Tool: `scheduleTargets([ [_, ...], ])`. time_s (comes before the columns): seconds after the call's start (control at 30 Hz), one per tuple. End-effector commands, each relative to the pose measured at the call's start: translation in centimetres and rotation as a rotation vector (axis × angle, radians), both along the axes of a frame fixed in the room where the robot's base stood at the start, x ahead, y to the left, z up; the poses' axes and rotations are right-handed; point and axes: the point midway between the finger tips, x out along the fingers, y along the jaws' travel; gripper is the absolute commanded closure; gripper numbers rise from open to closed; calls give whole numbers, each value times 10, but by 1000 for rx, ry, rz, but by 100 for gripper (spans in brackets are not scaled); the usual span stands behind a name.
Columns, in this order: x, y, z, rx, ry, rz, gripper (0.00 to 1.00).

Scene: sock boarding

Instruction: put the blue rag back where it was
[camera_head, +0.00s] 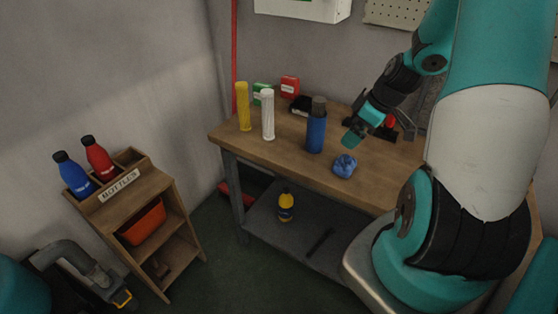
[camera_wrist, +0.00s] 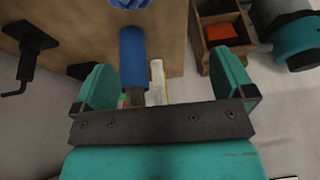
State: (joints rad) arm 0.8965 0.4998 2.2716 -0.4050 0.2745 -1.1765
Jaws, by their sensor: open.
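The blue rag (camera_head: 344,165) lies crumpled on the wooden workbench top (camera_head: 375,165), near its front edge. In the wrist view the rag (camera_wrist: 130,4) shows only at the top edge, cut off by the frame. My gripper (camera_head: 352,138) is above the bench, just behind and above the rag and apart from it. In the wrist view my gripper (camera_wrist: 163,78) has its two teal fingers wide apart with nothing held between them.
A blue bottle with a dark cap (camera_head: 316,130) stands left of the rag. White (camera_head: 267,115) and yellow (camera_head: 243,107) cylinders stand farther left. A yellow bottle (camera_head: 286,206) is on the lower shelf. A wooden bottle rack (camera_head: 125,198) stands at left.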

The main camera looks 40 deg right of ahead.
Motion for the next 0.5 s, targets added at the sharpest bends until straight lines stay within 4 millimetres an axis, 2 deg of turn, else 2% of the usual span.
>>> scheduleTargets([
  [0.03,14,32,19,12,3,38,0],
  [0.07,21,53,30,24,9,53,0],
  [0.1,27,84,45,42,22,73,0],
  [0.17,30,134,68,71,48,106,0],
  [0.2,26,168,82,87,68,127,0],
  [0.27,14,215,101,108,100,156,0],
  [0.3,1,245,113,119,124,177,0],
  [0.4,-38,303,136,135,179,215,0],
  [0.5,-78,338,150,139,226,245,0],
])
